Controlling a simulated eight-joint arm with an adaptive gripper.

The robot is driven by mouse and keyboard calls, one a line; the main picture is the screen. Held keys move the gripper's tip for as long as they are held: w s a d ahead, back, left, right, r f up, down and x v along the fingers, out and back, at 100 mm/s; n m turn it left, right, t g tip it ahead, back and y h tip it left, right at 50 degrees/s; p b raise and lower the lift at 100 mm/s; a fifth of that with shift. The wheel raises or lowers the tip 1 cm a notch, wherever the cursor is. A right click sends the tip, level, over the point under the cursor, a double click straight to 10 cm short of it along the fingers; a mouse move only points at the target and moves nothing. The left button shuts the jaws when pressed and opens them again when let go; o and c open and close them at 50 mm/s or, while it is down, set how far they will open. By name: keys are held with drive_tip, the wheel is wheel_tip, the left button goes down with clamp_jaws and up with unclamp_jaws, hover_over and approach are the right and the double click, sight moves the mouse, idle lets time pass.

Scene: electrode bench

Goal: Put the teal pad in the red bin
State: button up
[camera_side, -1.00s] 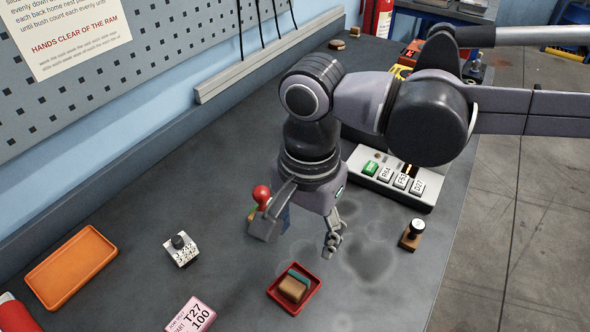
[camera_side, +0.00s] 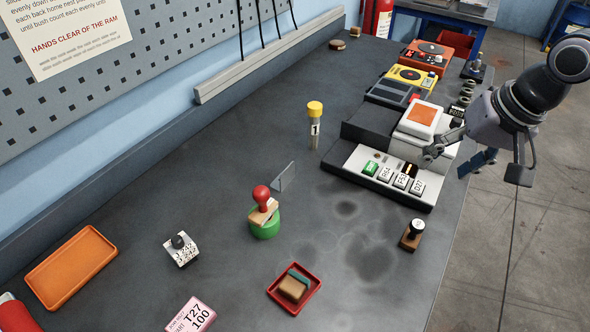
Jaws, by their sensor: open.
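The teal pad (camera_side: 299,275) lies inside the small red bin (camera_side: 315,286), a shallow tray near the front middle of the bench. A tan block (camera_side: 292,288) sits beside the pad in the same bin and hides part of it. My gripper (camera_side: 478,164) is open with nothing between its fingers. It is at the right, by the bench's right edge, well away from the bin and above it in the picture.
A green-based red-knobbed stamp (camera_side: 263,213), a dark-handled stamp (camera_side: 411,236), a numbered stamper (camera_side: 181,249), a pink card (camera_side: 192,316) and an orange tray (camera_side: 71,267) surround the bin. A keyed machine (camera_side: 375,178) and a yellow-capped vial (camera_side: 314,127) stand farther back.

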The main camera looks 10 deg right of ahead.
drive_tip(key=s+d+f+n+t, duration=0.1)
drive_tip(key=s+d+f+n, duration=0.1)
drive_tip(key=d, duration=0.5)
drive_tip(key=s+d+f+n+t+h, duration=0.1)
drive_tip(key=s+d+f+n+t, duration=0.1)
drive_tip(key=d, duration=0.5)
drive_tip(key=shift+s+d+f, duration=0.35)
drive_tip(key=shift+s+f, duration=0.25)
drive_tip(key=shift+f, duration=0.25)
